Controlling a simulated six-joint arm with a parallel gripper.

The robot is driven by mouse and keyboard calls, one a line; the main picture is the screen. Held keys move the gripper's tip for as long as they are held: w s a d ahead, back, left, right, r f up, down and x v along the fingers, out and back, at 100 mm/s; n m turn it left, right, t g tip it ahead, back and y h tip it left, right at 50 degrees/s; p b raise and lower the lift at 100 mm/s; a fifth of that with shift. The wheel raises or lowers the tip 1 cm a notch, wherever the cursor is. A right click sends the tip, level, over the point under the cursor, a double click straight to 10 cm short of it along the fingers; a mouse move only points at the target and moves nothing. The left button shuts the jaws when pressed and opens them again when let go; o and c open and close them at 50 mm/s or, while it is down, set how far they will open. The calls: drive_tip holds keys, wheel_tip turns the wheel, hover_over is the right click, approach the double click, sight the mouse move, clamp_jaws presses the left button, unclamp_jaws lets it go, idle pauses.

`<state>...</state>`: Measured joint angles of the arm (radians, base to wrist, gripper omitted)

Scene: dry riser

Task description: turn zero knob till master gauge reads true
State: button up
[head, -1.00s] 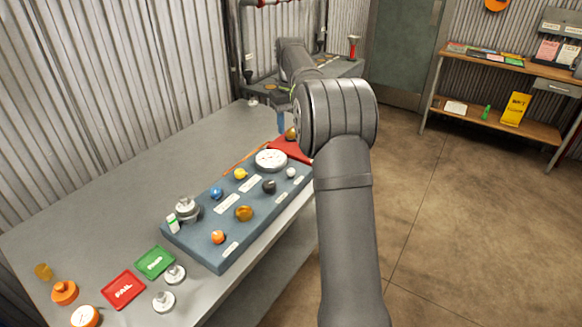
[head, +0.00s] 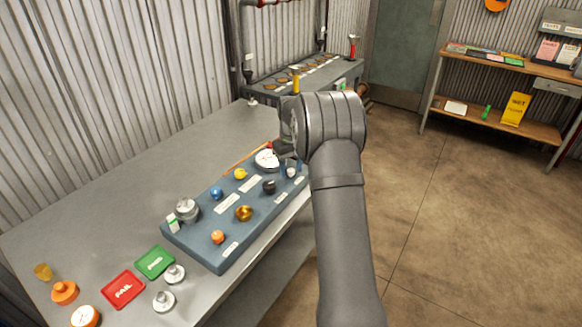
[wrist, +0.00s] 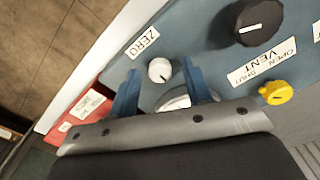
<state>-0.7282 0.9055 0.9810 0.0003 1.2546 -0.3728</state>
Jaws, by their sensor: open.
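The zero knob (wrist: 159,70) is small, round and white with a dark pointer line, beside its ZERO label (wrist: 142,42) on the blue-grey panel (wrist: 195,35). My gripper (wrist: 163,82) is open, its two blue fingers to either side of the knob in the wrist view; contact cannot be told. In the head view the knob (head: 291,172) shows near my fingertips, at the panel's right end. The master gauge (head: 267,159), white-faced and round, lies just left of my gripper. In the wrist view the gauge (wrist: 176,98) is mostly hidden by my gripper; its reading is too small to tell.
A black vent knob (wrist: 259,22) and a yellow knob (wrist: 277,93) are close by. A red tray (wrist: 88,108) lies off the panel's end. On the bench (head: 100,210) are PASS (head: 155,262) and FAIL (head: 123,289) pads and loose fittings. The bench's far left is clear.

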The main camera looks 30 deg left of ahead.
clamp_jaws()
drive_tip(key=c, duration=1)
unclamp_jaws()
drive_tip(key=c, duration=1)
unclamp_jaws()
drive_tip(key=shift+m, duration=0.4)
drive_tip(key=c, duration=1)
unclamp_jaws()
drive_tip(key=m, duration=0.3)
drive_tip(key=shift+m, duration=0.3)
drive_tip(key=c, duration=1)
unclamp_jaws()
drive_tip(key=shift+m, duration=1.6)
drive_tip(key=c, duration=1)
unclamp_jaws()
drive_tip(key=c, duration=1)
unclamp_jaws()
unclamp_jaws()
